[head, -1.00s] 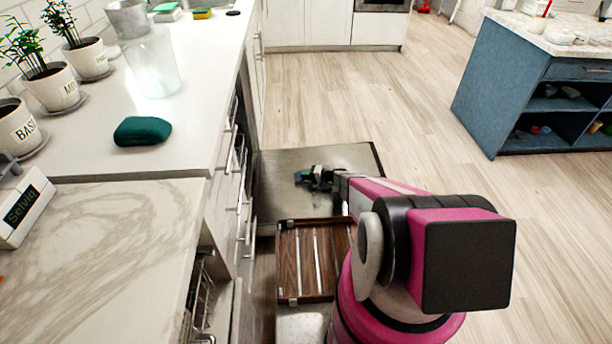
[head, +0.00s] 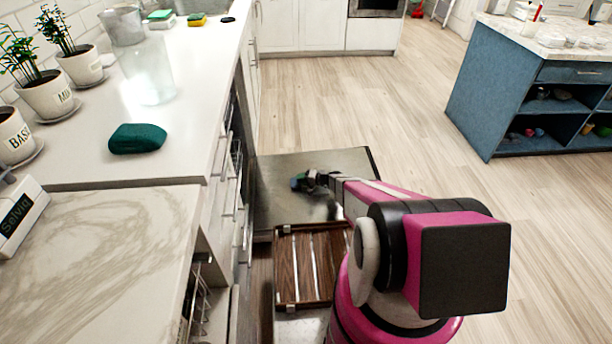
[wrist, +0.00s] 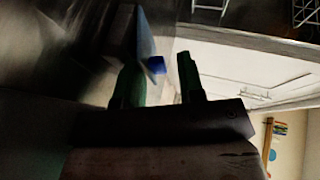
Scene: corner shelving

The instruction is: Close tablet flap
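The open dishwasher door (head: 345,167) lies folded down, its metal inner face up, in the head view. My gripper (head: 303,181) is low over this face, and its exact gap to the door is unclear. In the wrist view two dark green fingers (wrist: 158,68) stand apart with a gap between them. A thin grey-blue upright plate (wrist: 145,32), which looks like the tablet flap standing open, is just beyond the fingers. The view is dark and blurred, so contact cannot be told.
The counter (head: 110,215) and its cabinet fronts run along the left of the door. A green sponge-like block (head: 137,138) and potted plants (head: 45,95) stand on the counter. Open wood floor (head: 420,140) lies to the right, up to a blue island (head: 500,100).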

